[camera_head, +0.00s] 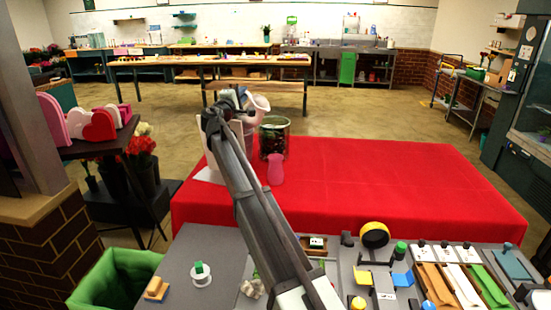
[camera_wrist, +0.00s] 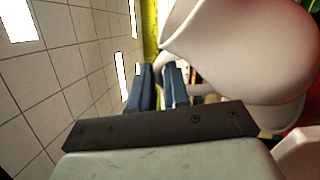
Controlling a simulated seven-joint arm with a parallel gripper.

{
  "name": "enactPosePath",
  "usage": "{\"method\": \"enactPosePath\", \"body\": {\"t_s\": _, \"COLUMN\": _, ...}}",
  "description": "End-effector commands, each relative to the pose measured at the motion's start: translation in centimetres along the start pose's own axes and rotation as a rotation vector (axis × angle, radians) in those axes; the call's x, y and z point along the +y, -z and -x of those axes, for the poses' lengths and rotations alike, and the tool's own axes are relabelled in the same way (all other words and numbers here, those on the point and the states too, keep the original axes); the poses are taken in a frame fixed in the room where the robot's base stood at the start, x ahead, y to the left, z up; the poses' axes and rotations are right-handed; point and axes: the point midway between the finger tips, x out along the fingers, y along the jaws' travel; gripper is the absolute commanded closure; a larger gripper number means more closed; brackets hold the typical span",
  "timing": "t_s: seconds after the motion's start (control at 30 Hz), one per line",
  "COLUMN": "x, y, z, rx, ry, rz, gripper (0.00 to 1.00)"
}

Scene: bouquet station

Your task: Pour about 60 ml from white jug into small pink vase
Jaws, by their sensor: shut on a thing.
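The white jug (camera_head: 260,102) is held up in the air above the far left part of the red table, and it looks tilted in the head view. My gripper (camera_head: 240,97) is shut on its handle; the wrist view shows both fingers (camera_wrist: 160,85) at the handle beside the large jug body (camera_wrist: 250,55). The small pink vase (camera_head: 276,170) stands upright on the red cloth, below and slightly right of the jug, apart from it. No liquid stream is visible, and the jug's inside is hidden.
A dark-filled glass container (camera_head: 274,138) stands behind the pink vase. Pale vessels are partly hidden behind my arm. The red table (camera_head: 400,185) is clear to the right. A grey counter with tools (camera_head: 375,235) lies in front, and a green bin (camera_head: 115,280) is at lower left.

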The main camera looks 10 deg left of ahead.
Motion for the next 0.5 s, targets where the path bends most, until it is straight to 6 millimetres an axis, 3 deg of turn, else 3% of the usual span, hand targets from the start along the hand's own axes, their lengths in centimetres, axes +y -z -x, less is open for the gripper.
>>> {"method": "enactPosePath", "body": {"t_s": 0.5, "x": 0.3, "y": -2.0, "z": 0.4, "rx": -0.038, "ry": -0.044, "rz": -0.227, "gripper": 1.00}}
